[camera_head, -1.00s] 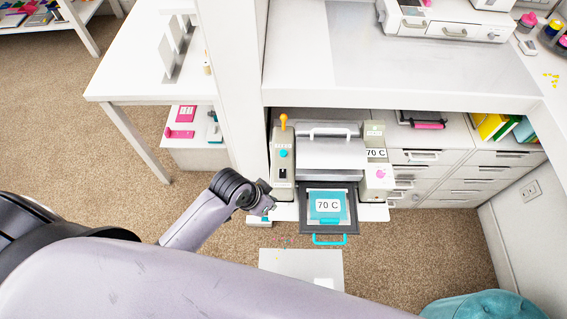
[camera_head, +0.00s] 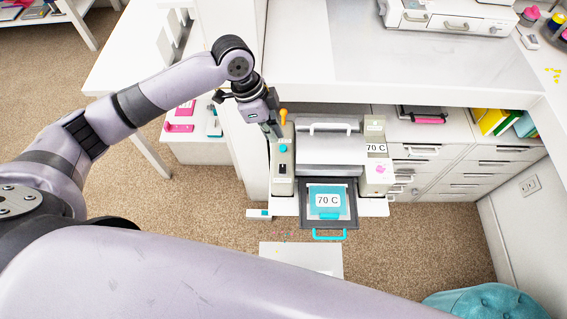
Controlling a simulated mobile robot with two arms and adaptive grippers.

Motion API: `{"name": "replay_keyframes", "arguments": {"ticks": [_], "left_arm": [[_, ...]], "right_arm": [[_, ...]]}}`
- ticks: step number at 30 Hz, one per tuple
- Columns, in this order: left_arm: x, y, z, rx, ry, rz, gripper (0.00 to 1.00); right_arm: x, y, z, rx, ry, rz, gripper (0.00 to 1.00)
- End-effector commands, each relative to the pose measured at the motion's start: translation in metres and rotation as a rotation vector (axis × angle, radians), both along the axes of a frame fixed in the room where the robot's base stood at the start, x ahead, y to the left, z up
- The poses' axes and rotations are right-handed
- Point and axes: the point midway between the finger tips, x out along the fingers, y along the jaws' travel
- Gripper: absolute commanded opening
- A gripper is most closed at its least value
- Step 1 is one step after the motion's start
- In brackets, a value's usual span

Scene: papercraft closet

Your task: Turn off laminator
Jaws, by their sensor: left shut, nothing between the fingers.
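The laminator (camera_head: 330,155) is a grey and white machine on a low shelf under the desk. Its left side panel (camera_head: 283,185) carries an orange-tipped lever (camera_head: 284,114), a blue knob (camera_head: 283,148) and a dark slot lower down. Its right side has a "70 C" label (camera_head: 376,148) and a pink knob (camera_head: 380,169). A dark tray (camera_head: 341,221) with a teal "70 C" sheet sticks out in front. My left gripper (camera_head: 272,130) is shut and empty, pointing down just left of the lever and above the knob; contact cannot be told. My right gripper is not in view.
The white desk (camera_head: 420,60) overhangs the laminator, and a white upright panel (camera_head: 232,60) stands to its left. Drawers (camera_head: 490,170) are at the right. A teal pouf (camera_head: 485,306) and a white board (camera_head: 300,256) are on the carpet side.

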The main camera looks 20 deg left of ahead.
Motion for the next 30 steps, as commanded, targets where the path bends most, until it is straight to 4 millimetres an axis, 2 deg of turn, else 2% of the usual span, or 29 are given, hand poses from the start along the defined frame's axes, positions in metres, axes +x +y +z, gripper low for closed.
{"name": "replay_keyframes", "arguments": {"ticks": [10, 14, 20, 30], "left_arm": [[0.0, 0.0, 0.0, 0.0, 0.002, -0.002, 0.0], [0.0, -0.002, -0.006, -0.001, 0.003, -0.002, 0.0], [-0.001, -0.012, -0.036, -0.001, 0.006, -0.001, 0.0], [-0.002, -0.03, -0.103, 0.002, 0.005, 0.001, 0.0]], "right_arm": [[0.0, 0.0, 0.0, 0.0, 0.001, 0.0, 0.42], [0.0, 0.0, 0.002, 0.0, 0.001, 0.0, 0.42], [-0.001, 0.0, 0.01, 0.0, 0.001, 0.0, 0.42], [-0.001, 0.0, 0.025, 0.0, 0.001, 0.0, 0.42]]}}
